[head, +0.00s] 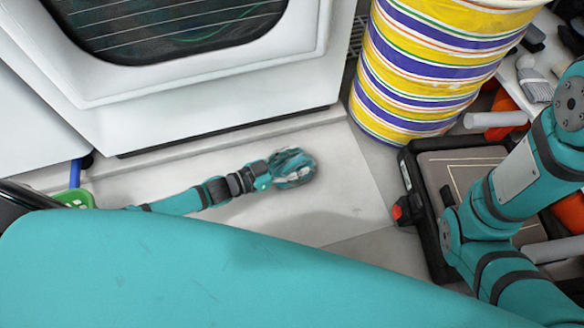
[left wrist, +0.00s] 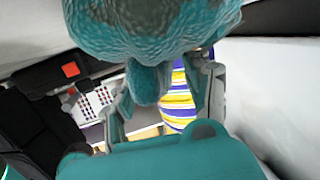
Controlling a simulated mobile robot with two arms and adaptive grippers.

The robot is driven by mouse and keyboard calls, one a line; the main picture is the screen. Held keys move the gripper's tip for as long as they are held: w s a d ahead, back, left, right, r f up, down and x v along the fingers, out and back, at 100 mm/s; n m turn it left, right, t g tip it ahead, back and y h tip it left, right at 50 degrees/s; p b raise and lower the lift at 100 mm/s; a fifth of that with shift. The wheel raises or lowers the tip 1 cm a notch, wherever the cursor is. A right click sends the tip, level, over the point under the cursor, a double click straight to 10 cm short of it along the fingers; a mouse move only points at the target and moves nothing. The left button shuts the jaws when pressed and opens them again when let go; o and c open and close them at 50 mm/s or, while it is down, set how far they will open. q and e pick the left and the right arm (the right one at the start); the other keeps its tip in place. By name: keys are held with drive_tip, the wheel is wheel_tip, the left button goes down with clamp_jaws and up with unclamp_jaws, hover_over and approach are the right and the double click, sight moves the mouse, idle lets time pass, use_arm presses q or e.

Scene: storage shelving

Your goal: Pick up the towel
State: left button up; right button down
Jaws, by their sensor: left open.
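The towel (left wrist: 150,28) is a teal, rough-textured bundle with a dark grey patch. It fills the top middle of the left wrist view, and a smaller teal fold hangs between the fingers. In the head view a teal and grey bundle (head: 296,162), which looks like the towel, shows at the end of my left arm, above the pale floor. My left gripper (head: 281,170) is at this bundle. Its two fingers are apart, one on each side of the fold; whether they touch it I cannot tell. My right gripper is out of view.
A white front-loading machine (head: 200,85) stands behind my left arm. A yellow, purple and white striped bin (head: 425,65) stands right of it. A black-edged case (head: 430,225) lies at the right, near my right arm. A green basket (head: 75,198) is at left. Pale floor (head: 345,205) is clear between.

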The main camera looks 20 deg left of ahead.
use_arm(q)
clamp_jaws()
idle(0.3)
drive_tip(key=shift+r, duration=0.2)
